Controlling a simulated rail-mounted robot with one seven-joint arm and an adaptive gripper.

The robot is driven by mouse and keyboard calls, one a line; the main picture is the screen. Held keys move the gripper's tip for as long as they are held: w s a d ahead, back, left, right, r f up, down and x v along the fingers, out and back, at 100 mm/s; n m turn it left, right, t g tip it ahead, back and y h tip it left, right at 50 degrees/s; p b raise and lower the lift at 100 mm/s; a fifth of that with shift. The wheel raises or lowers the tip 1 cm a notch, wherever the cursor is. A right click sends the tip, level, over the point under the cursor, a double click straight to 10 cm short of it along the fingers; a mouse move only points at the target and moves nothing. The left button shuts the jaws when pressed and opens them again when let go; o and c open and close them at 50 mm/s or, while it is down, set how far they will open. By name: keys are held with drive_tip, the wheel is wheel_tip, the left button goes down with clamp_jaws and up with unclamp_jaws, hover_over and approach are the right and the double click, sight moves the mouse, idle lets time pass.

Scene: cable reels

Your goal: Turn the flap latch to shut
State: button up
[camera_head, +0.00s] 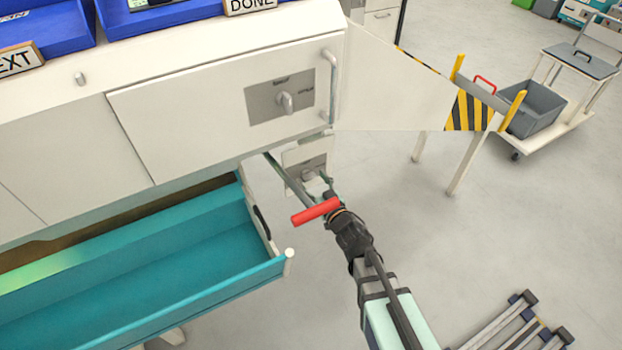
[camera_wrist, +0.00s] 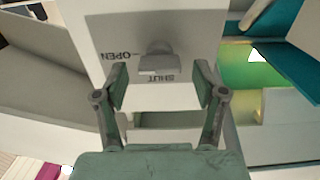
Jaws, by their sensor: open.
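The panel carries the words OPEN and SHUT, both upside down there. SHUT is just below the knob and OPEN is to its left. In the head view a small pale plate with a knob (camera_head: 308,173) hangs below the cabinet, just beyond my gripper (camera_head: 327,186). Contact is not visible.
A second latch knob (camera_head: 286,101) is on the cabinet front, beside an upright bar handle (camera_head: 332,85). A teal drawer (camera_head: 180,268) stands pulled out to the left. A red bar (camera_head: 315,211) shows near my gripper. A trolley with a grey bin (camera_head: 535,108) is at the right.

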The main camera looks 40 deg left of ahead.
drive_tip(key=shift+w+a, duration=0.25)
drive_tip(key=shift+a, duration=0.25)
drive_tip(key=c, duration=1.1)
drive_tip(key=shift+c, duration=0.2)
